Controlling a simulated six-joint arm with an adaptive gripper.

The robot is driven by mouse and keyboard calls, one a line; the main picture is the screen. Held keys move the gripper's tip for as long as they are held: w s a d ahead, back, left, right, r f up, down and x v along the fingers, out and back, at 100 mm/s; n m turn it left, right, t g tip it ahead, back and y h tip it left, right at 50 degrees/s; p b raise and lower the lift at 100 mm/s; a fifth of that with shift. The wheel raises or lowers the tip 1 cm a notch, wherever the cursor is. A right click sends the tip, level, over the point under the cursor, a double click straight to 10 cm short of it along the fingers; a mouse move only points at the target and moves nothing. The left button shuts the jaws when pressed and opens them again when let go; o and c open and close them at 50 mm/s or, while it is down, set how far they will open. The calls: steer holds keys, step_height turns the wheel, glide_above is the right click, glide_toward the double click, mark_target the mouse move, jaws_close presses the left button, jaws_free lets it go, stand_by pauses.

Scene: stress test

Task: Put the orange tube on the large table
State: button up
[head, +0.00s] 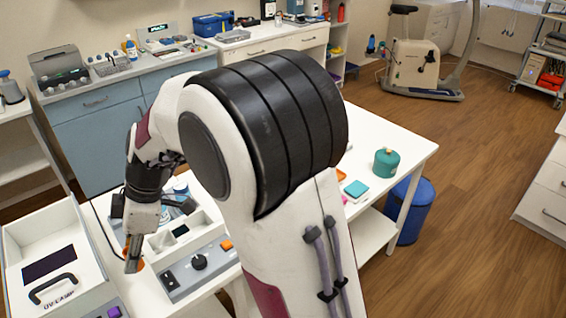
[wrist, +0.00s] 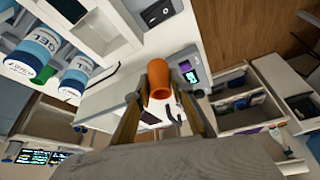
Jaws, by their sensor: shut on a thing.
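My gripper (head: 133,256) points down at the left of the head view, over the front left part of the white table. It is shut on the orange tube (wrist: 160,72), which sits between the two fingertips (wrist: 160,108) in the wrist view. In the head view only small orange bits of the tube show beside the fingers. I cannot tell whether the tube touches what is below it. The large white table (head: 412,152) runs from under my gripper to the right, partly hidden behind my arm.
A white box with a black handle (head: 50,289) stands left of my gripper. A grey control panel with a black knob (head: 199,262) lies right of it. A green canister (head: 386,163) and a teal box (head: 355,189) stand on the table's right part.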

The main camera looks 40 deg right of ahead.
steer(key=w+d+m, duration=0.2)
steer(key=d, duration=0.1)
steer(key=w+d+m+t+h, duration=0.1)
steer(key=w+d+m, duration=0.1)
steer(key=w+d, duration=0.1)
steer(key=w+d+f+m+t, duration=0.1)
steer(key=w+d+m, duration=0.1)
steer(key=d, duration=0.3)
steer(key=shift+w+h, duration=0.15)
steer(key=shift+h, duration=0.15)
steer(key=w+d+m+t+h, duration=0.15)
steer(key=w+d+m, duration=0.3)
steer(key=d, duration=0.55)
steer(key=s+d+f+m+h, duration=0.1)
steer(key=s+d+f+m, duration=0.1)
steer(key=d, duration=0.4)
steer(key=s+d+f+m+h, duration=0.1)
steer(key=s+d+f+m, duration=0.2)
steer(key=d, duration=0.3)
steer(key=shift+s+d+f+m, duration=0.3)
steer(key=shift+d+f+m, duration=0.05)
steer(key=shift+f+m, duration=0.35)
steer(key=shift+h, duration=0.25)
steer(key=shift+f, duration=3.1)
steer(key=shift+f, duration=1.9)
